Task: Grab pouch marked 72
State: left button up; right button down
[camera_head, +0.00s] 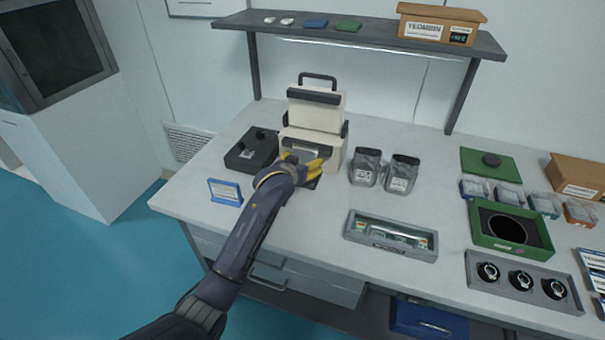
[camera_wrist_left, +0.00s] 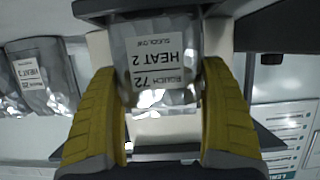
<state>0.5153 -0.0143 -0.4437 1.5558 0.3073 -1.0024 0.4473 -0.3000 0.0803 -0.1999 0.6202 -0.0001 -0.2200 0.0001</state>
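The pouch marked 72 (camera_wrist_left: 160,62) is silvery grey with a white label reading "HEAT 2" and "72", upside down in the left wrist view. It is at the front of the cream sealer-like device (camera_head: 318,107); in the head view my gripper covers much of that spot. My left gripper (camera_head: 313,164) has yellow fingers, and in the left wrist view (camera_wrist_left: 160,85) they stand apart on either side of the pouch, close to its edges. I cannot make out firm contact. My right gripper is not in view.
Two similar grey pouches (camera_head: 366,168) (camera_head: 402,175) stand to the right of the device. A black box (camera_head: 251,151) and a blue-framed card (camera_head: 225,192) are to the left. A grey tray (camera_head: 391,234) lies in front. A shelf (camera_head: 360,38) spans above the table's back.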

pick_arm(q)
jog(key=c, duration=0.8)
jog(key=shift+c, duration=0.2)
jog(key=shift+r, duration=0.2)
